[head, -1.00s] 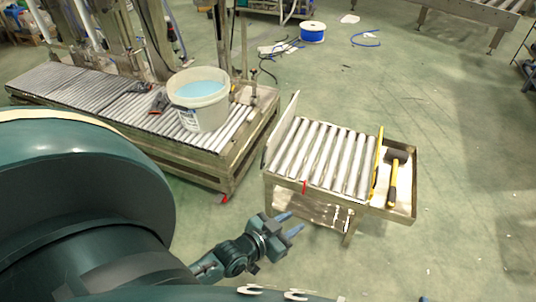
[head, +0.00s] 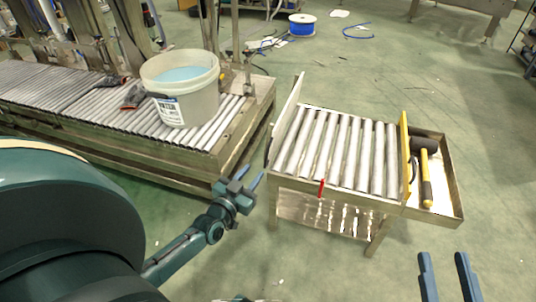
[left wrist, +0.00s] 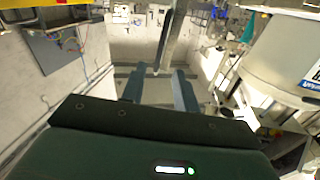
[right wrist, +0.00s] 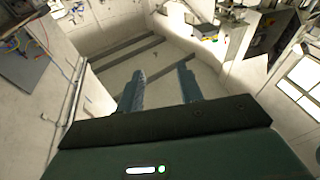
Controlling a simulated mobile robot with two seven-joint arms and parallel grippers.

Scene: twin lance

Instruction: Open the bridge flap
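The bridge flap (head: 287,119) appears to be the pale upright panel at the left end of the small roller table (head: 325,191). It stands raised, leaning slightly. My left gripper (head: 250,177) is open and empty, to the left of and below the flap, apart from it. Its spread fingers also show in the left wrist view (left wrist: 158,88). My right gripper (head: 446,268) is open and empty at the lower right, in front of the small table. Its parted fingers show in the right wrist view (right wrist: 160,88). The flap's hinge is not clearly visible.
A white bucket (head: 196,105) stands on the long roller conveyor (head: 100,113), across a gap from the small table. A yellow upright bar (head: 404,150) and a mallet (head: 426,175) are at the table's right end. Floor is clear in front.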

